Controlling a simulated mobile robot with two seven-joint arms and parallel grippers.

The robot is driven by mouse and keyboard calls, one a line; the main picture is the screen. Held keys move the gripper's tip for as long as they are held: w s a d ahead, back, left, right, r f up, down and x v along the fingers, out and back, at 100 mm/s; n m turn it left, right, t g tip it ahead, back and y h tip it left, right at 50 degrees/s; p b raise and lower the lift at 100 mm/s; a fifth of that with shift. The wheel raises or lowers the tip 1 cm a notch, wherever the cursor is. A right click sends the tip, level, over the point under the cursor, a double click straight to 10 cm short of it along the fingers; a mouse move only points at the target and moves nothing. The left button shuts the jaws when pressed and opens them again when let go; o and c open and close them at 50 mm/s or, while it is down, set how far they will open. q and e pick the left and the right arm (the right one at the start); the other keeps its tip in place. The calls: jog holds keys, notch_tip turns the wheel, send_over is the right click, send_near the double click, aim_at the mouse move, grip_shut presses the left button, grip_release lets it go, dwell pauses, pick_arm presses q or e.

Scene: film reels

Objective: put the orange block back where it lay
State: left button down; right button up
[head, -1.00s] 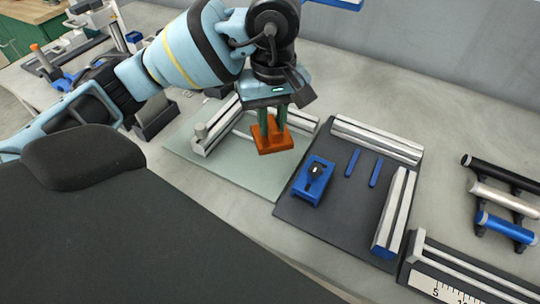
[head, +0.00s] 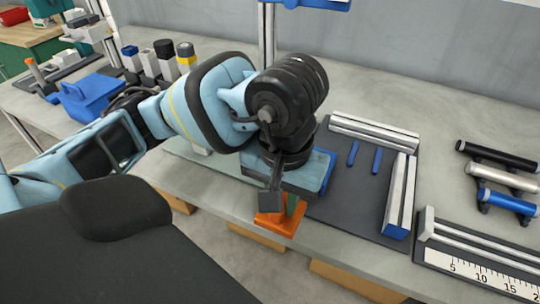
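The orange block (head: 283,223) is under my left gripper (head: 291,206), at the front edge of the table beside the dark mat's near left corner. I cannot tell whether the block touches anything below. The dark mat (head: 345,222) carries silver rails and two blue pins (head: 377,161). The pale green mat (head: 228,165) lies to its left, largely hidden by my arm. The blue block with a black knob is hidden now. My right gripper is not in view.
A ruler rail (head: 485,270) stands at the front right. Black, silver and blue cylinders (head: 508,203) lie on a rack at the right. Several capped posts (head: 165,60) and a blue bin (head: 92,97) stand at the back left. The table behind the mats is clear.

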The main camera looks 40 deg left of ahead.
pick_arm(q)
jog(key=w+a, duration=0.3)
jog(key=w+a+f, duration=0.1)
jog(key=w+a, duration=0.3)
jog(key=w+a+p, duration=0.1)
jog(key=w+a, duration=0.2)
jog(key=a, duration=0.1)
jog(key=shift+w+f, duration=0.15)
jog(key=shift+w, duration=0.05)
jog(key=shift+w+a, duration=0.25)
jog(key=shift+a, duration=0.05)
jog(key=shift+f, duration=1.85)
jog(key=shift+f, duration=0.2)
jog(key=c, duration=1.3)
grip_release()
jog(key=shift+r, duration=0.15)
